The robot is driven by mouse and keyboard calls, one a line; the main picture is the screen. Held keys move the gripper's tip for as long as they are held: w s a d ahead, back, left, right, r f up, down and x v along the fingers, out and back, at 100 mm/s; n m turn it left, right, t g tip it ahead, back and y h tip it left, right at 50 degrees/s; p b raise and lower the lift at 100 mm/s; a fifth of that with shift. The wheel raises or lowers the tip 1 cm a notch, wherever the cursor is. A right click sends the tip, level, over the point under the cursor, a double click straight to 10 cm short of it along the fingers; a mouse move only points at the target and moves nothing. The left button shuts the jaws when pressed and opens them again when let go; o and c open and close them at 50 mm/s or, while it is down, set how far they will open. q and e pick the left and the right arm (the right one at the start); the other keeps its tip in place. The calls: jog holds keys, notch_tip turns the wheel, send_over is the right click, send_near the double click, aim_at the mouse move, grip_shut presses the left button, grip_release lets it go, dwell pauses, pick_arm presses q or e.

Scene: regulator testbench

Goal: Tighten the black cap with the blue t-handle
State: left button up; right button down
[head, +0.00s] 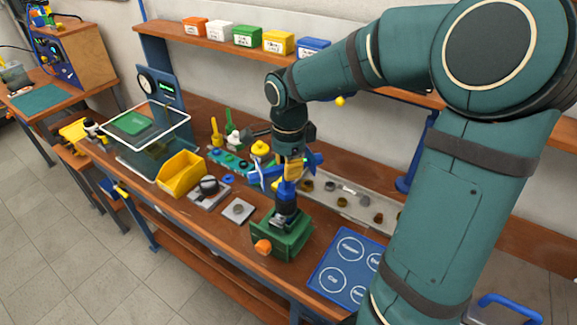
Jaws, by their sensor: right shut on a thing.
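My right gripper (292,172) points down over the bench and is shut on the blue t-handle (287,189). The t-handle stands about upright, with its shaft running down below the fingers. Below it a dark cylindrical part (286,212), which looks like the black cap, sits on top of the green block-shaped fixture (268,236). The handle's lower end meets this dark part; I cannot tell how far they are engaged. The fixture has an orange knob (263,246) on its front. The fingers hide part of the t-handle. My left gripper is not in view.
A yellow bin (182,176), a clear-walled box (150,150) and small grey plates (238,210) stand left of the fixture. A parts tray (345,199) lies behind it. A blue marked mat (345,268) lies to its right. A shelf with coloured boxes (247,36) runs above.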

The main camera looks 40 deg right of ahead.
jog(key=shift+r+p, duration=1.25)
jog(key=shift+r, duration=0.35)
jog(key=shift+r+p, duration=1.9)
jog(key=shift+r, duration=0.5)
jog(key=shift+f, duration=0.1)
